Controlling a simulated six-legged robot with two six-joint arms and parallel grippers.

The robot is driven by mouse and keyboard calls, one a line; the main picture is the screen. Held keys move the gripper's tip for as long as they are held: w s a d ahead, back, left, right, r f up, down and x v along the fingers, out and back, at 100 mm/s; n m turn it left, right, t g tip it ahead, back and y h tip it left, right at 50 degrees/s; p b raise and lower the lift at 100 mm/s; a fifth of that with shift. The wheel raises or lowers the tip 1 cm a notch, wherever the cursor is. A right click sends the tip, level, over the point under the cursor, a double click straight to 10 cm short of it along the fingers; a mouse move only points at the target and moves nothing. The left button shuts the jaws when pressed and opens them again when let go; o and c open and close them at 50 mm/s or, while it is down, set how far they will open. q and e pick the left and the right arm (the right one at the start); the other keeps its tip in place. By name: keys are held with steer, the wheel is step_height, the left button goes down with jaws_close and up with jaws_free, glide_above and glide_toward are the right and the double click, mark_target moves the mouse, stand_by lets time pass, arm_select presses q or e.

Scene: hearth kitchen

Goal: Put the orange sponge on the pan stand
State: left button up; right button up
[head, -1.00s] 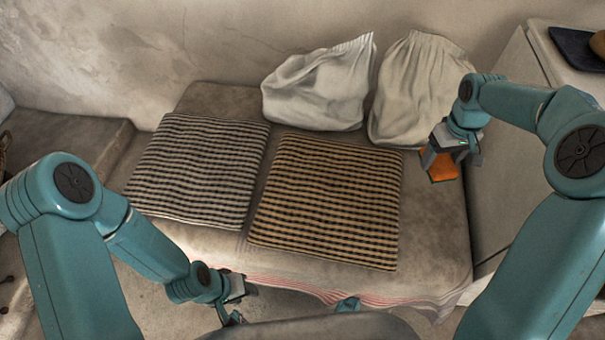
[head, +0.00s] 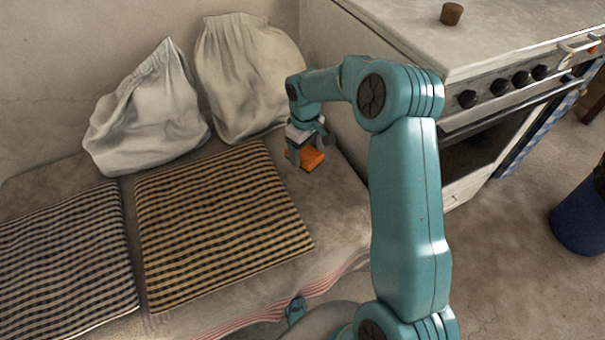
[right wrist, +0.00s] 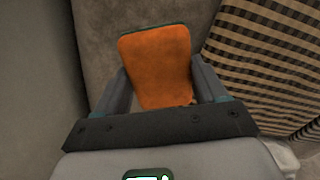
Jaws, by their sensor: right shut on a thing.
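The orange sponge (head: 311,156) is at the right end of the cushioned bench, beside the tan checked cushion. It also shows in the right wrist view (right wrist: 158,62), orange on top with a dark green edge. My right gripper (head: 306,158) is shut on the sponge, one finger on each side; in the right wrist view the fingers (right wrist: 160,88) flank it. Whether the sponge still touches the bench cannot be told. No pan stand can be made out in these frames. My left gripper is out of the head view now.
The bench (head: 335,205) holds a tan checked cushion (head: 215,220), a black-and-white checked cushion (head: 65,260) and two pale sacks (head: 150,115). A white stove (head: 500,100) stands to the right, with a small brown cup (head: 451,13) on top. A blue bin (head: 582,215) stands on the floor at far right.

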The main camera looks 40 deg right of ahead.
mark_target(304, 178)
step_height(304, 178, down, 8)
steer(key=shift+f+b, duration=0.25)
steer(key=shift+b, duration=0.85)
steer(key=shift+f, duration=0.15)
steer(key=o, duration=0.9)
steer(key=shift+o, duration=0.2)
